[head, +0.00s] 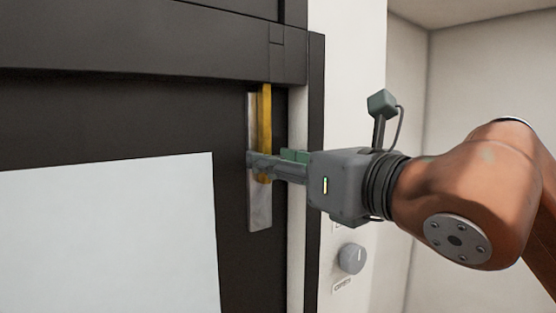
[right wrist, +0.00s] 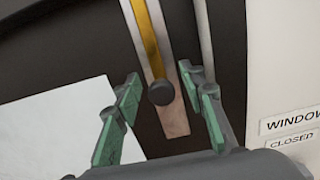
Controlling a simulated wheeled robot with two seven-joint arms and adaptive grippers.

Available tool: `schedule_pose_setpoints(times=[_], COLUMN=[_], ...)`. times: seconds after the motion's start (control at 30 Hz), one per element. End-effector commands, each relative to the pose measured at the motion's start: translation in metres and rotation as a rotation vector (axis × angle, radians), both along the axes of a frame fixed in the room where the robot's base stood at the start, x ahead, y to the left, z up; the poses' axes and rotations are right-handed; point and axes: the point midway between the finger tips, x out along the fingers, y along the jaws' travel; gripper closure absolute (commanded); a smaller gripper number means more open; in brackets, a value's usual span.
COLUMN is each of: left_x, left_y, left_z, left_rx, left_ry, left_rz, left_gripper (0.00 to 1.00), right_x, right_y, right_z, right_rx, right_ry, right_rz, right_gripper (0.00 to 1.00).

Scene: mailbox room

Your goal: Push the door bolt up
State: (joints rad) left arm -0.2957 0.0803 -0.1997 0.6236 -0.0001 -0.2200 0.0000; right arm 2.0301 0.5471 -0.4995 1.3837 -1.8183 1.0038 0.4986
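The door bolt (head: 265,105) is a yellow upright bar on a silver metal plate (head: 260,215) near the right edge of the dark door. Its upper end meets the dark frame above. In the right wrist view the yellow bar (right wrist: 146,38) ends at a dark round knob (right wrist: 161,94). My right gripper (head: 255,164) comes in from the right in front of the bolt's lower part. In the wrist view its green-padded fingers (right wrist: 160,78) are apart, one on each side of the bolt and knob, with gaps visible. My left gripper is not in view.
A white sheet (head: 110,230) covers the door's lower left. The dark door frame (head: 315,90) stands right of the bolt. A grey round knob (head: 352,258) is on the white panel below my right gripper. A label (right wrist: 290,122) reads "WINDOW".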

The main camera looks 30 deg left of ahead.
Motion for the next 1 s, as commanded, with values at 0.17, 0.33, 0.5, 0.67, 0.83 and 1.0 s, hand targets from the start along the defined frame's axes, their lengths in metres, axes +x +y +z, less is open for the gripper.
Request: schedule_pose_setpoints(times=[0.17, 0.33, 0.5, 0.67, 0.83, 1.0], left_x=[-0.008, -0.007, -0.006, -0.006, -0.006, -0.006], left_y=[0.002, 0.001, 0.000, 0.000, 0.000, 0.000], left_z=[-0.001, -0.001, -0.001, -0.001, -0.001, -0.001], left_rx=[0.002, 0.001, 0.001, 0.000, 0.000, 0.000], left_ry=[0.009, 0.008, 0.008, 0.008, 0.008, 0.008], left_rz=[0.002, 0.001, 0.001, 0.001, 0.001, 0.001], left_gripper=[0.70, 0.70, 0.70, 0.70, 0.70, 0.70], right_x=[-0.001, -0.010, -0.026, -0.041, -0.050, -0.054], right_y=[-0.002, -0.021, -0.054, -0.082, -0.100, -0.107], right_z=[-0.001, 0.000, 0.000, 0.000, 0.000, -0.001], right_rx=[-0.001, -0.001, 0.000, 0.000, 0.001, 0.000], right_ry=[0.000, -0.002, -0.001, -0.002, 0.000, 0.001], right_rz=[0.000, -0.001, -0.003, -0.003, -0.001, -0.001], right_gripper=[0.63, 0.63, 0.63, 0.63, 0.63, 0.63])
